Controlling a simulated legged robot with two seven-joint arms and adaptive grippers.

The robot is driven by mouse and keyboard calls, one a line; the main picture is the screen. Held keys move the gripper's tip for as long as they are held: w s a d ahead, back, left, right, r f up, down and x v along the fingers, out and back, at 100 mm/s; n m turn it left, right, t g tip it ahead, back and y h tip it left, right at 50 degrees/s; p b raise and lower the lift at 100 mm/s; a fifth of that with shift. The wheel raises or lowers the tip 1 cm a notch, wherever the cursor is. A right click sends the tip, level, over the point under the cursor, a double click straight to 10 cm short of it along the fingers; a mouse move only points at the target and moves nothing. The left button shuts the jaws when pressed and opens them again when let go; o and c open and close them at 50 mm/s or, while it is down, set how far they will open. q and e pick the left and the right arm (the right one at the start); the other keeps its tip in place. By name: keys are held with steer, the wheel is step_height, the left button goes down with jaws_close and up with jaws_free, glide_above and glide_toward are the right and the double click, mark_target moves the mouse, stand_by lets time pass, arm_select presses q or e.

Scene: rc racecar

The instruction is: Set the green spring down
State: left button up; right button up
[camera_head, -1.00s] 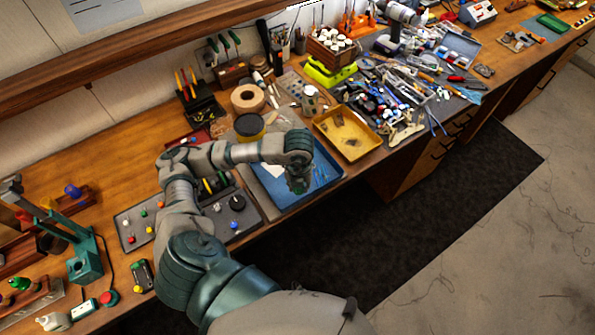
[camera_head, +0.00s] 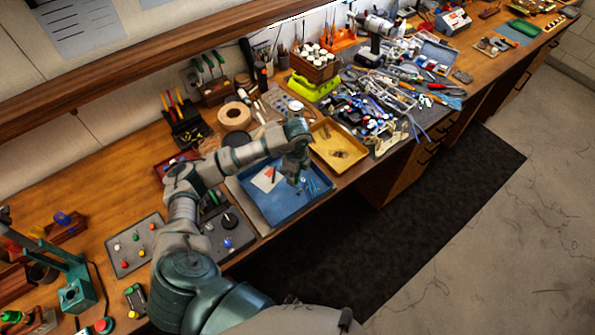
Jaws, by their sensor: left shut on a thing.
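My left arm reaches in from the lower left, and my left gripper (camera_head: 297,179) points down over the right part of the blue tray (camera_head: 262,204). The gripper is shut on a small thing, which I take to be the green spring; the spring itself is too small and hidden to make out. I cannot tell whether the fingertips touch the tray floor. A pale card with a small red thing lies in the tray left of the gripper, and thin blue pieces lie right of it. My right gripper is not in view.
A yellow tray (camera_head: 324,151) stands just behind and right of the blue tray. A grey panel with coloured knobs (camera_head: 122,262) lies to the left. Tools crowd the bench (camera_head: 90,215) at the right. The bench's front edge runs close to the blue tray.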

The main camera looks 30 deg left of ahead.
arm_select(q)
steer(key=w, duration=0.1)
steer(key=w+a, duration=0.1)
steer(key=w, duration=0.1)
steer(key=shift+f, duration=0.15)
steer(key=shift+w+a+f, duration=0.1)
steer(key=shift+w, duration=0.2)
steer(key=shift+a+f, duration=0.15)
steer(key=shift+f, duration=0.15)
step_height(320, 180, down, 2)
steer(key=shift+f+p, duration=0.15)
steer(key=shift+p, duration=0.4)
steer(key=shift+f, duration=0.3)
steer(key=shift+d, duration=0.3)
steer(key=o, duration=0.9)
steer(key=shift+c, duration=0.2)
steer(key=shift+a, duration=0.1)
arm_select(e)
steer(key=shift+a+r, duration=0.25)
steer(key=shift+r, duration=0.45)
